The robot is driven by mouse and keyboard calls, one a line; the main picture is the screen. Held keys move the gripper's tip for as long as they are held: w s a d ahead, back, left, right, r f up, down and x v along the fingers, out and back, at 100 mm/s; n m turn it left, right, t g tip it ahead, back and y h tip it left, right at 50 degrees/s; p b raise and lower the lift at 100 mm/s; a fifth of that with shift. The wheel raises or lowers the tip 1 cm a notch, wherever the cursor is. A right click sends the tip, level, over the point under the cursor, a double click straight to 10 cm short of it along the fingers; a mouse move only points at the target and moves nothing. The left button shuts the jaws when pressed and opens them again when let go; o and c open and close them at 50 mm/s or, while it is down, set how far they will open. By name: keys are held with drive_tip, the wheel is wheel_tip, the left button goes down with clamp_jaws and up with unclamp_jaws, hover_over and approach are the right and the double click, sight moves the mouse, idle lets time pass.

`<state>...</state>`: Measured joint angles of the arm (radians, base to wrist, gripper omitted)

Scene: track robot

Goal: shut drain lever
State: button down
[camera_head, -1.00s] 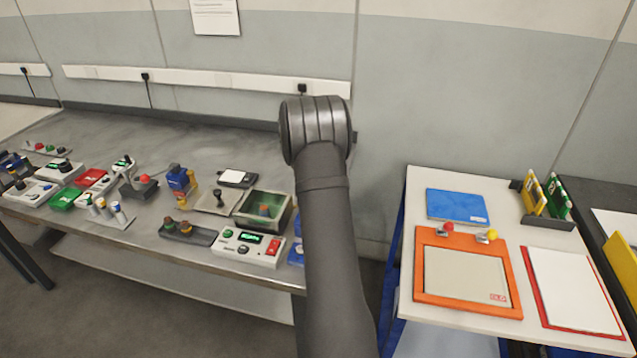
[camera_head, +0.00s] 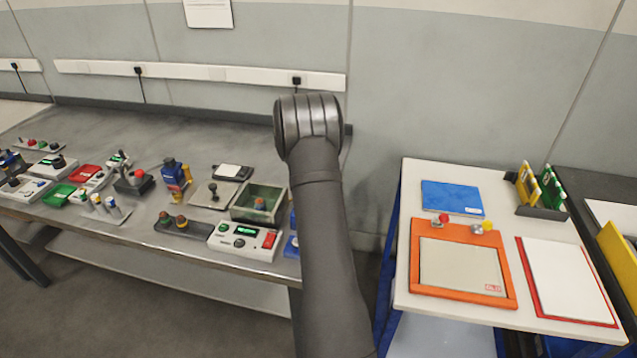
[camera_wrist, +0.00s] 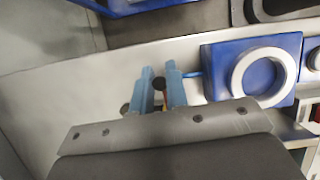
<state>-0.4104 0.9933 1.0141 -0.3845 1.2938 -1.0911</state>
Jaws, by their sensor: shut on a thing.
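My gripper (camera_wrist: 160,90) shows in the wrist view as two light blue fingers, close together with a narrow gap. A small dark and reddish part shows between them, mostly hidden. A blue box (camera_wrist: 221,68) with a white ring (camera_wrist: 238,72) stands just right of the fingers. A thin blue bar (camera_wrist: 193,74) runs from the box's left side to the right finger; it looks like the drain lever, but its end is hidden. In the head view my arm hides the gripper and most of a blue thing (camera_head: 292,245) on the bench's edge.
Left of my arm on the grey bench stand a white button panel (camera_head: 243,255) and an open green-grey box (camera_head: 239,203). Several other devices stand farther left. A white table (camera_head: 412,185) with an orange frame (camera_head: 425,289) is on the right, with a gap between.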

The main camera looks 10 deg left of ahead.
drive_tip(key=shift+s+m, duration=0.25)
drive_tip(key=shift+m, duration=0.25)
drive_tip(key=c, duration=1.4)
unclamp_jaws()
drive_tip(key=v, duration=1.7)
drive_tip(key=shift+w+r, duration=0.25)
drive_tip(key=shift+w, duration=0.1)
drive_tip(key=x, duration=1.7)
drive_tip(key=shift+s+f, duration=0.3)
drive_tip(key=shift+s, duration=0.05)
drive_tip(key=shift+r, duration=0.1)
